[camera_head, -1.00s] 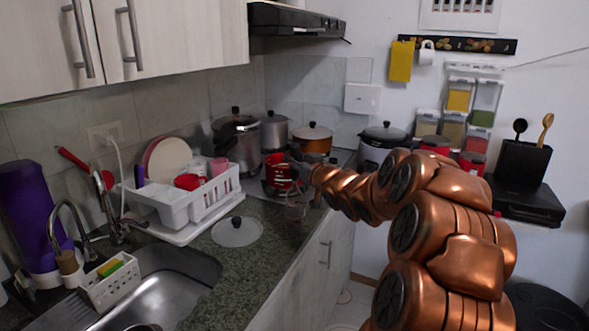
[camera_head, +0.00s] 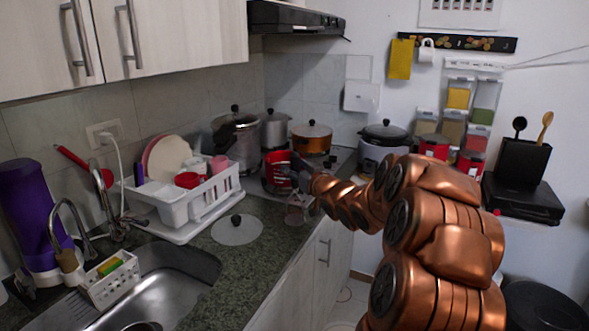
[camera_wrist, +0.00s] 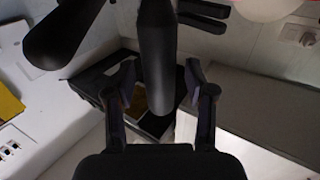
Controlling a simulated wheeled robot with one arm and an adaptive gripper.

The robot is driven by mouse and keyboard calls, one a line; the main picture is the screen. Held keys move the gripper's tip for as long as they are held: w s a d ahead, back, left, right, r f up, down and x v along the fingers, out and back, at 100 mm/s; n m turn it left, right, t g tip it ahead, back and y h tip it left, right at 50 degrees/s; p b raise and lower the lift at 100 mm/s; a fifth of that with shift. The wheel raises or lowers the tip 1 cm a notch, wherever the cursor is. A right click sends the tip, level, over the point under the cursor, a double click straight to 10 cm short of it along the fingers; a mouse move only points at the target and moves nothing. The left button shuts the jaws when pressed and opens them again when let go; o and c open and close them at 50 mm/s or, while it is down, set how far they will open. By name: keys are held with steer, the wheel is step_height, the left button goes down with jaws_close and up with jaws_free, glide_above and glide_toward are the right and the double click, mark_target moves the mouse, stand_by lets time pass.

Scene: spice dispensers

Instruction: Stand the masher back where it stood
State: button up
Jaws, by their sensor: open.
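A thick dark handle (camera_wrist: 156,60) comes down from the top of the wrist view and lies between the two fingers of my gripper (camera_wrist: 160,88). It may be the masher's handle; its head is out of view. The fingers stand apart on either side of it, with no clear grip. In the head view my gripper (camera_head: 299,168) is beside the red container (camera_head: 277,167) on the counter by the stove. It is small and dark there, and the masher cannot be made out.
Other dark handles (camera_wrist: 62,32) show near the top of the wrist view. Pots (camera_head: 312,138) stand behind the red container, and a dish rack (camera_head: 190,205) is to its left. A glass lid (camera_head: 237,230) lies on the counter. A clear cup (camera_head: 296,213) is just below my gripper.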

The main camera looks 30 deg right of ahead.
steer(key=shift+r, duration=0.2)
steer(key=s+b, duration=0.1)
steer(key=s, duration=1.1)
steer(key=shift+a+b, duration=0.3)
steer(key=shift+b, duration=0.05)
